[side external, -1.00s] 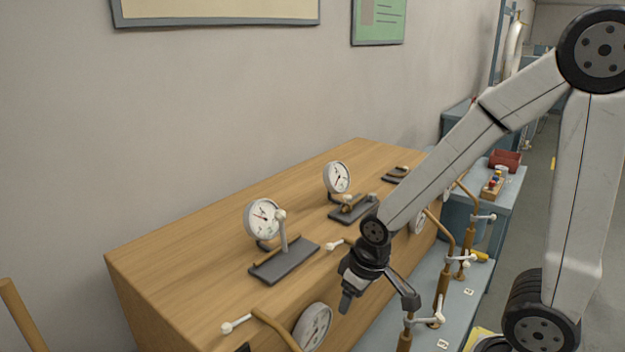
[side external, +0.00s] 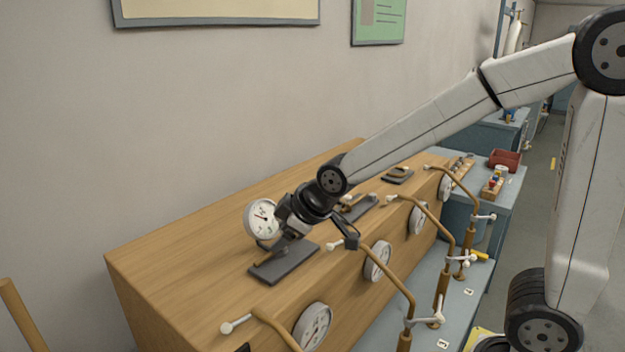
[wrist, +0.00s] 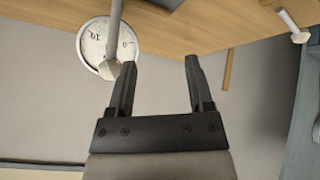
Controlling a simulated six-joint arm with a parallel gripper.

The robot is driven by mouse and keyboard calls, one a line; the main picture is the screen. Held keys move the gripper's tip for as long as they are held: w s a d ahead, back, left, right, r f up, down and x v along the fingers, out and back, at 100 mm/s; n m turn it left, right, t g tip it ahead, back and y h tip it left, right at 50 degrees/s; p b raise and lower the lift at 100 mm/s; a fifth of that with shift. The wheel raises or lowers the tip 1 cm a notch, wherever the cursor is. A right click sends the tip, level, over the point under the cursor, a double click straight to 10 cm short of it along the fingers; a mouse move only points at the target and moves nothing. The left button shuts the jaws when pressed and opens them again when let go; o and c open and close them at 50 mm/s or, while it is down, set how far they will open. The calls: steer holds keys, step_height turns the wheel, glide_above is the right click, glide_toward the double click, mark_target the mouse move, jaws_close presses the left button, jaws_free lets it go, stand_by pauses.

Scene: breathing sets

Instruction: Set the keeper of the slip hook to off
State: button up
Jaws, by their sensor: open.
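A dark grey base plate (side external: 285,263) lies on the wooden bench top near its left end, beside a round white dial gauge (side external: 261,217). In the wrist view a pale lever (wrist: 116,18) ends in a whitish knob (wrist: 108,70), in front of the gauge (wrist: 95,42). I cannot tell for sure which fitting is the slip hook or its keeper. My gripper (side external: 281,241) is over this plate and hides the lever in the side view. In the wrist view my gripper (wrist: 160,62) is open and empty, with the knob just left of the left finger, outside the gap.
More dark plates with brown fittings, one partly behind my arm (side external: 360,208) and one farther back (side external: 398,175), stand on the bench. Brown pipes with white-knobbed handles (side external: 436,317) and gauges (side external: 377,261) line the front. The wall (side external: 150,130) is behind; the left bench top is clear.

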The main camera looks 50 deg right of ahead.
steer(key=w+a+r+n+t, duration=0.1)
steer(key=w+r+n+t, duration=0.1)
steer(key=w+r, duration=0.25)
steer(key=m+g, duration=0.5)
steer(key=g, duration=0.5)
glide_toward(347, 198)
steer(key=shift+w+d+f+h, duration=0.1)
steer(key=shift+d+f+h, duration=0.1)
steer(key=shift+f+h, duration=0.15)
steer(key=shift+f, duration=3.9)
jaws_close()
steer(key=shift+r, duration=0.1)
